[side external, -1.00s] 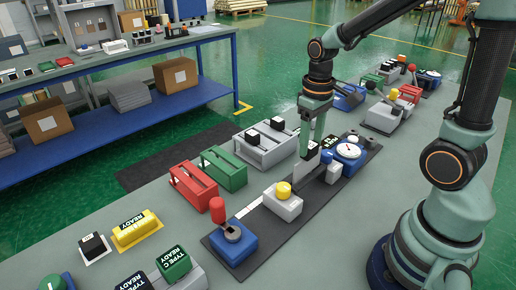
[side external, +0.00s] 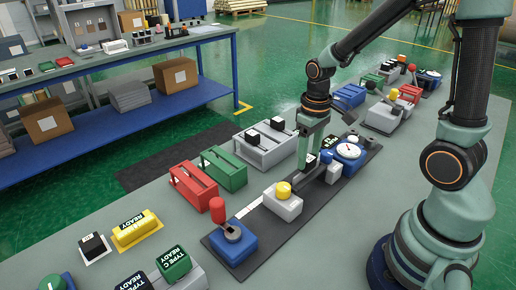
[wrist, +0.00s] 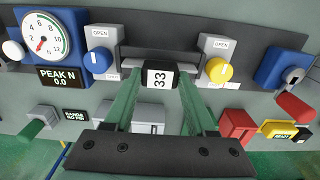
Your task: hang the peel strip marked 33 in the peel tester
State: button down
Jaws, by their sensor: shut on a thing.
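The peel strip marked 33 (wrist: 160,79) has a black end block with a white number label, seen in the wrist view. My gripper (wrist: 158,84) is shut on this block between its two green fingers; in the side view my gripper (side external: 307,163) is low over the tester. The peel tester has a dial (wrist: 44,36), a blue-knob clamp (wrist: 102,50) and a yellow-knob clamp (wrist: 217,58). The strip is between the two clamps; pale grey shows on both sides of its block. Whether it touches them, I cannot tell. In the side view the fingers mostly hide it.
A blue unit with a red handle (side external: 219,210) stands at the tester's near end. Red (side external: 193,186) and green (side external: 224,168) frames and a grey rack (side external: 265,146) with black blocks stand alongside. The yellow-knob clamp (side external: 283,202) is close to my fingers. Bare bench lies front right.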

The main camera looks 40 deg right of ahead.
jog(key=shift+f, duration=0.75)
jog(key=shift+c, duration=0.7)
grip_release()
notch_tip(320, 180, up, 12)
